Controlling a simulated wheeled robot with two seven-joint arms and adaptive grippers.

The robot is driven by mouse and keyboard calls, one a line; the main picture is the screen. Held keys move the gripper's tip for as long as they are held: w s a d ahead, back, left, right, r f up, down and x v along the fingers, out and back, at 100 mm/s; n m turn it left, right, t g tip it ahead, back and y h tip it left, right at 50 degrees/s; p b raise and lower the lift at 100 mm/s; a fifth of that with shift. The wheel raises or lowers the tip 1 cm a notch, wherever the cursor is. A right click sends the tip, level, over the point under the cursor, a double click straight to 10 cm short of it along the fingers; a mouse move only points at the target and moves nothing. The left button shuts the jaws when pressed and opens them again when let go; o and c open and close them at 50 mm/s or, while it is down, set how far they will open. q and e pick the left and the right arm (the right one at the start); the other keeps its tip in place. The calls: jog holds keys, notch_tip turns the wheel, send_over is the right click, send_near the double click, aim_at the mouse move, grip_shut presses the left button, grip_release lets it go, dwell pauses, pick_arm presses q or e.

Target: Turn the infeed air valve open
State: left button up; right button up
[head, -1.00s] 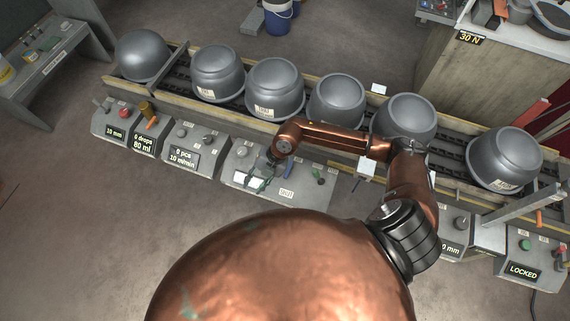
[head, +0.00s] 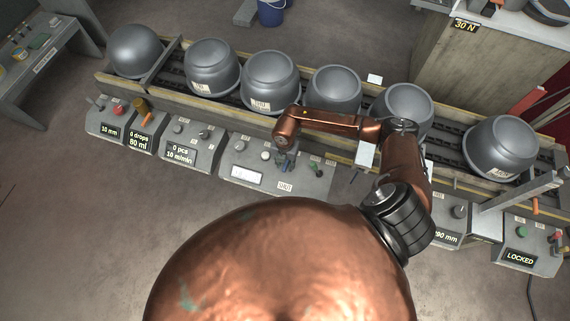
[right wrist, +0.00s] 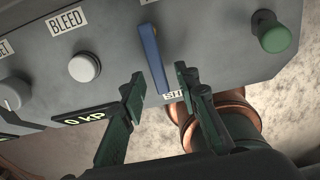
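The valve's blue lever (right wrist: 152,58) stands out from a grey panel (right wrist: 200,40) in the right wrist view, its free end pointing down toward a partly hidden label that begins "SH". In the head view this panel carries a "SHUT" label (head: 285,187). My right gripper (right wrist: 158,76) is open, with one dark green finger on each side of the lever's lower end. I see a gap on both sides, so it is not closed on the lever. In the head view the right gripper (head: 285,162) is over the panel and largely covers the lever. My left gripper is not in view.
A white BLEED button (right wrist: 84,68) and a "0 kP" display (right wrist: 84,121) are left of the lever; a green knob (right wrist: 274,38) is to its right. Behind the panels runs a conveyor with several grey pots (head: 334,90). Other control boxes (head: 187,140) stand on both sides.

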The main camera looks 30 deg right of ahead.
grip_shut()
dwell(0.3)
dwell(0.5)
